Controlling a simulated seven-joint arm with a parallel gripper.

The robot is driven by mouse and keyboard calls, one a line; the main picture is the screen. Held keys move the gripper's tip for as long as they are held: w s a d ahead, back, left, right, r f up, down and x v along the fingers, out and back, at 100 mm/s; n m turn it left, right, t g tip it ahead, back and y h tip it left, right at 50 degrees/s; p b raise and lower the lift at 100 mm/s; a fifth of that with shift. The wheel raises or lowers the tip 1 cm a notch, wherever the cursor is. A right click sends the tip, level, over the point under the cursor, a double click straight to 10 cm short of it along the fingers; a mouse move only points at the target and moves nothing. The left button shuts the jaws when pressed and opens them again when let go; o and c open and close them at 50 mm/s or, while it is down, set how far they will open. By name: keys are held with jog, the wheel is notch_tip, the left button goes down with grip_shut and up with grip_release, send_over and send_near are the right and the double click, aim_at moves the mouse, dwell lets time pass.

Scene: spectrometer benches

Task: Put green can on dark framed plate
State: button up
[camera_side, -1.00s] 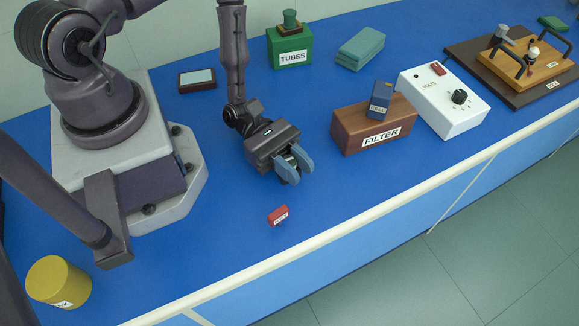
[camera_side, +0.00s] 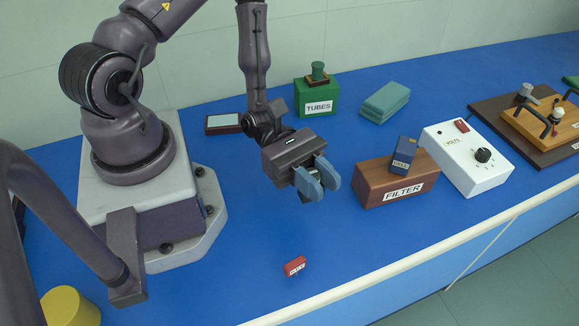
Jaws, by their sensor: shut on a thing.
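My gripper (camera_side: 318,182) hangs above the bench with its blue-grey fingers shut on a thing. A small dark part shows under the fingers; the rest is hidden, so I cannot tell its colour or whether it is the green can. A small dark-green round piece (camera_side: 318,72) stands on the green TUBES box (camera_side: 316,97); I cannot tell whether this is the green can. The dark framed plate (camera_side: 222,123), with a pale inset, lies flat at the back, left of my gripper. Nothing is seen on it.
The brown FILTER box (camera_side: 372,182) carries a blue block (camera_side: 404,153) right of my gripper. A white VOLTS meter (camera_side: 463,165) stands beyond.

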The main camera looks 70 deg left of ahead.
jog(key=s+a+f+m+g+y, duration=0.1)
jog(key=s+a+m+g+y, duration=0.3)
jog(key=s+a+m+g, duration=1.1)
jog(key=a+r+m+g+y, duration=0.3)
jog(key=a+m+g+y, duration=0.1)
jog(key=a+y, duration=0.45)
jog(key=a+r+m+g+y, duration=0.35)
jog(key=a+y, duration=0.35)
jog(key=a, duration=0.3)
jog(key=m+t+y, duration=1.3)
jog(key=m+y, duration=0.1)
jog(key=y, duration=0.1)
send_over(219, 116)
jog(key=shift+n, duration=0.25)
notch_tip(219, 116, down, 9)
jog(key=shift+d, duration=0.1)
jog(key=shift+f, duration=1.9)
